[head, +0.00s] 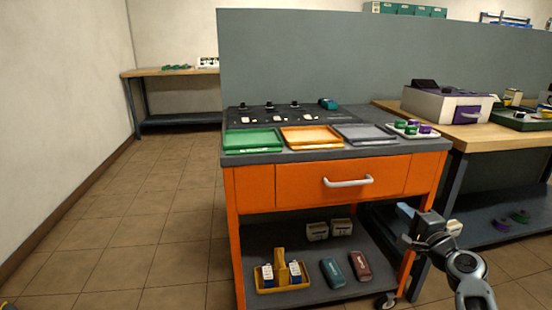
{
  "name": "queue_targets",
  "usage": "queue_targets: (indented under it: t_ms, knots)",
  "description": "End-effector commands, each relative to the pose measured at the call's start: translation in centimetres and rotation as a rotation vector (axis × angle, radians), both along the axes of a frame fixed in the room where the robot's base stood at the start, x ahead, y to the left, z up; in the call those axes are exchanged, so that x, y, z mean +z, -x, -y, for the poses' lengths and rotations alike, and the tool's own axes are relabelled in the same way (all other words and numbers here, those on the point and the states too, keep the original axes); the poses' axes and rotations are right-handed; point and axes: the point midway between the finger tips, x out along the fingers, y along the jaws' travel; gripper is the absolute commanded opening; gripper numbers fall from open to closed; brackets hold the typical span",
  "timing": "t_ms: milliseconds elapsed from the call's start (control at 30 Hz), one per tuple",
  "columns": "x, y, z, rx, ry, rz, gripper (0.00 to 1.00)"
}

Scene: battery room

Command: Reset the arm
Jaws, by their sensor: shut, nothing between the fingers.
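My gripper (406,226) is at the lower right in the head view, at the end of my grey and black arm. It is in front of the right side of an orange cart (255,188), below the level of the cart's top. Its fingers are small in the picture and look closed, with nothing held between them. The arm comes up from the bottom right edge and is bent at the wrist. I cannot tell the exact gap between the gripper and the cart leg.
Green (253,139), orange (311,136) and grey (365,133) trays lie on the cart. Its lower shelf holds a yellow caddy (282,285) and cases. A wooden workbench (480,136) stands right; another bench (170,72) stands back left.

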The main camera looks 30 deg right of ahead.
Motion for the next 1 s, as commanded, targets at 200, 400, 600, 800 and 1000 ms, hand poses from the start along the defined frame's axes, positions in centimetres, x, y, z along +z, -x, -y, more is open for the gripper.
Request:
queue_targets:
  t_ms: [200,400,600,800,1000]
  knots:
    - [-2.1,1.1,-2.0,0.0,0.036,-0.047,0.0]
    - [-7.5,5.9,-8.7,0.008,0.202,-0.198,0.0]
    - [-10.9,12.5,-15.5,0.045,0.42,-0.338,0.0]
    - [-11.8,19.6,-21.5,0.107,0.656,-0.438,0.0]
    - [-10.3,26.7,-26.4,0.187,0.9,-0.495,0.0]
